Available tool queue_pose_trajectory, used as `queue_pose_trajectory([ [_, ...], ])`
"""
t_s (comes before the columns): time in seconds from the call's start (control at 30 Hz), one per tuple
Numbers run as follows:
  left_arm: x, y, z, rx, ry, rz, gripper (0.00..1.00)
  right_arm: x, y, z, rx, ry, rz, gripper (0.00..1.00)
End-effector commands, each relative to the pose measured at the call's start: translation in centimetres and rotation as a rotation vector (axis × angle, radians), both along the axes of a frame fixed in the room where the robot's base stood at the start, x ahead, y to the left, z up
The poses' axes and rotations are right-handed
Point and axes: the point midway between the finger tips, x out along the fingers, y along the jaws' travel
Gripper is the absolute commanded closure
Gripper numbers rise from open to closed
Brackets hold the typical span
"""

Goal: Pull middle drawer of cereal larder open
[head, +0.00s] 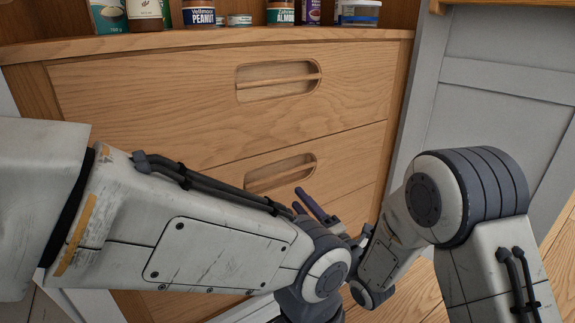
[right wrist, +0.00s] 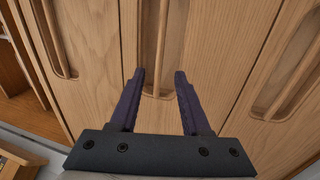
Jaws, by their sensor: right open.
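The cereal larder is a light wood unit with drawers that have recessed slots crossed by a wooden grip bar. The middle drawer (head: 225,155) lies below the top drawer (head: 150,95) and looks shut and flush. Its handle slot (head: 280,173) shows in the head view, just above my right gripper (head: 312,205). In the right wrist view the middle handle bar (right wrist: 162,45) runs up between the open purple fingers of my right gripper (right wrist: 160,75). The fingers are empty and stand either side of the slot; contact cannot be told. My left gripper is out of sight.
Jars and cans (head: 200,14) stand on the shelf above the top drawer. A grey panel (head: 490,110) stands at the right. The bottom drawer's handle (right wrist: 296,75) shows at the right of the right wrist view. Wooden floor (head: 555,255) is visible at the lower right.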

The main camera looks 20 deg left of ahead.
Motion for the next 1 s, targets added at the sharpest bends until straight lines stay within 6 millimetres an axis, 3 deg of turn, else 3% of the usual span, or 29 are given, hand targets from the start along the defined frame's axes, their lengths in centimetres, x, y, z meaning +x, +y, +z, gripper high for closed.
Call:
queue_pose_trajectory([
  [0.17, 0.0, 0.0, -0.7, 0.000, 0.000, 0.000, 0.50, 0.9, 1.3, 0.2, 0.003, -0.005, 0.004, 0.53],
  [0.6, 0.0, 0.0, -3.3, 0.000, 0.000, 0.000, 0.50, 5.4, 7.1, 1.8, 0.001, -0.002, 0.001, 0.53],
  [1.0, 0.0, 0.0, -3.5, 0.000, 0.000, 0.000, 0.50, 6.2, 8.0, 2.3, 0.001, 0.001, 0.000, 0.53],
])
